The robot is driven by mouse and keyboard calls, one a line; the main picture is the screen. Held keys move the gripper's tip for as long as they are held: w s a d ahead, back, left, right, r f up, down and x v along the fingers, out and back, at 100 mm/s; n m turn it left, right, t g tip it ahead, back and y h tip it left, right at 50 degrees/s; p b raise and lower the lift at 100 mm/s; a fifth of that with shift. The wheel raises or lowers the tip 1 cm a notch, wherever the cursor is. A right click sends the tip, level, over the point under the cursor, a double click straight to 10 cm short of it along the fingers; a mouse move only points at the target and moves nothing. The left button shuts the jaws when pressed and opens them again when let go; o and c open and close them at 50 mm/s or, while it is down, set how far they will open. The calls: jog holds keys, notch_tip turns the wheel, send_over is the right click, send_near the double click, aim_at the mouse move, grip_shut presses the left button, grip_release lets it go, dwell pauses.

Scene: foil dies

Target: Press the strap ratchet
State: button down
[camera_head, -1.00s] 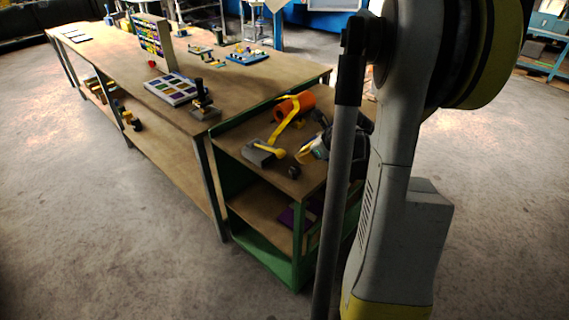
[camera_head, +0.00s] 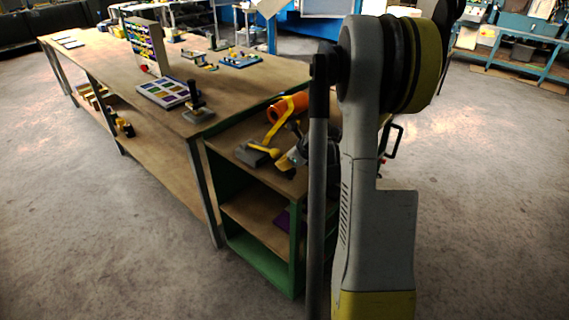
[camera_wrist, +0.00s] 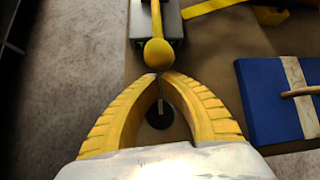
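The strap ratchet is a grey block (camera_head: 257,157) with a yellow lever ending in a round yellow knob (camera_head: 275,152). It sits on the green-framed cart's wooden top. In the wrist view, the grey block (camera_wrist: 172,28) is at the top, with the knob (camera_wrist: 158,53) pointing toward me. My gripper (camera_wrist: 158,75) has its yellow fingertips together just below the knob, with nothing held between them. Whether the tips touch the knob I cannot tell. In the head view, my gripper (camera_head: 282,164) is close to the knob and partly hidden by my arm.
An orange roll (camera_head: 284,107) and a yellow strap (camera_head: 274,131) lie behind the ratchet. A blue block (camera_wrist: 268,100) with a pale band lies right in the wrist view. A small black round thing (camera_wrist: 160,117) shows between my fingers. A long workbench (camera_head: 105,55) adjoins the cart.

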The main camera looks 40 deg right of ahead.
jog(key=shift+r, duration=0.1)
jog(key=shift+r+g+p, duration=0.3)
jog(key=shift+r+p, duration=0.2)
jog(key=shift+p, duration=0.15)
jog(key=shift+r, duration=0.1)
jog(key=shift+w+r+g+p, duration=0.2)
jog(key=shift+r+g+p, duration=0.3)
jog(key=shift+r+p, duration=0.4)
jog(key=w+r+g+p, duration=0.1)
jog(key=r+g+p, duration=0.1)
jog(key=r, duration=0.1)
jog(key=w+r+g+p, duration=0.2)
jog(key=p, duration=0.1)
jog(key=w+r+g+p, duration=0.2)
jog(key=r+p, duration=0.1)
jog(key=shift+a+r+g+h, duration=0.25)
jog(key=shift+r+g+h, duration=0.05)
jog(key=shift+r, duration=0.05)
jog(key=shift+w+a+r+g+p, duration=0.1)
jog(key=shift+w+r+g+p, duration=0.3)
jog(key=shift+w+r+p, duration=0.55)
jog(key=shift+w+f+b, duration=0.1)
jog(key=shift+w+b, duration=0.1)
jog(key=shift+b, duration=0.1)
